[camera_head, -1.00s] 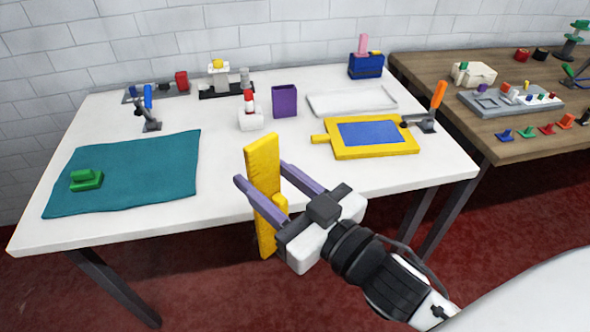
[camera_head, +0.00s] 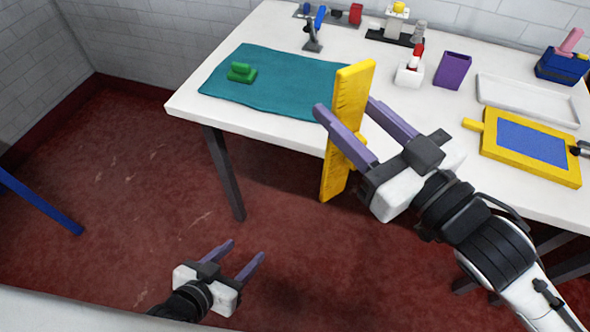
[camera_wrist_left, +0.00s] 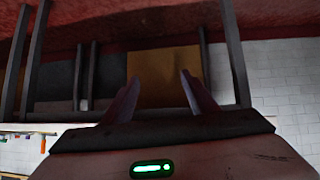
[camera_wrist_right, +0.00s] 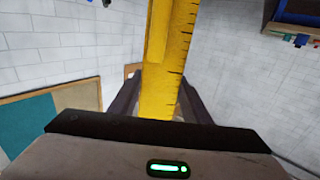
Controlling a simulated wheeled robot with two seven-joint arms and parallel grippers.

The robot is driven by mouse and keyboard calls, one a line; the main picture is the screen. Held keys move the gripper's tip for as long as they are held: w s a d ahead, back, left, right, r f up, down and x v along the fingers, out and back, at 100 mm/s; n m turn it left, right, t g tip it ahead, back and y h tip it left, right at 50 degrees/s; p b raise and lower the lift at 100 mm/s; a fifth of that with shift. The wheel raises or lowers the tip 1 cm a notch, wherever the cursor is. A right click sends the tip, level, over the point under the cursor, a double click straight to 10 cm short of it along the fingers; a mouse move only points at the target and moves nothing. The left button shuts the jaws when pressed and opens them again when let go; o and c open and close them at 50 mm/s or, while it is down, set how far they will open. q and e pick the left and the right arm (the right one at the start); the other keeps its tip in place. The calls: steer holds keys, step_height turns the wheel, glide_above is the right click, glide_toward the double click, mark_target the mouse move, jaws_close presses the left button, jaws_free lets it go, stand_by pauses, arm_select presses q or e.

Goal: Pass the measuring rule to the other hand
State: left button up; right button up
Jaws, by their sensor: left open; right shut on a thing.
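The measuring rule is a long yellow bar (camera_head: 350,100) with dark tick marks along one edge. In the head view my right gripper (camera_head: 350,125) is shut on it near its middle, at the table's front edge, with the rule close to upright and slightly tilted. The rule (camera_wrist_right: 172,55) also stands between the fingers in the right wrist view. My left gripper (camera_head: 248,252) is open and empty, low over the red floor, well below and left of the rule. Its two spread fingers (camera_wrist_left: 160,95) show in the left wrist view with nothing between them.
The white table (camera_head: 280,30) carries a teal cloth (camera_head: 275,90) with a green block (camera_head: 241,73), a purple cup (camera_head: 452,70), a white tray (camera_head: 527,103) and a yellow-framed blue panel (camera_head: 530,143). Open floor lies left of the table. A blue bar (camera_head: 40,200) is at far left.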

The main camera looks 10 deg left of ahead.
mark_target(349, 164)
arm_select(q)
steer(key=w+d+r+m+t+h, duration=0.1)
steer(key=w+d+r+m+h, duration=0.15)
steer(key=r, duration=0.45)
steer(key=w+d+r+m+t+h, duration=0.1)
steer(key=w+d+r+t+h, duration=0.15)
steer(key=r, duration=0.45)
steer(key=s+d+r+m+g+h, duration=0.1)
steer(key=d+r+m+h, duration=0.15)
steer(key=r, duration=0.45)
steer(key=s+d+r+m+g+h, duration=0.1)
steer(key=s+d+r+m+h, duration=0.15)
steer(key=r, duration=0.45)
steer(key=shift+n+g+h, duration=0.25)
steer(key=shift+n+h, duration=0.15)
steer(key=shift+n, duration=0.05)
steer(key=x, duration=1.3)
steer(key=shift+w+a+f, duration=0.1)
steer(key=shift+f, duration=0.1)
steer(key=c, duration=1.1)
steer(key=shift+c, duration=0.7)
arm_select(e)
steer(key=o, duration=1.6)
steer(key=shift+c, duration=0.2)
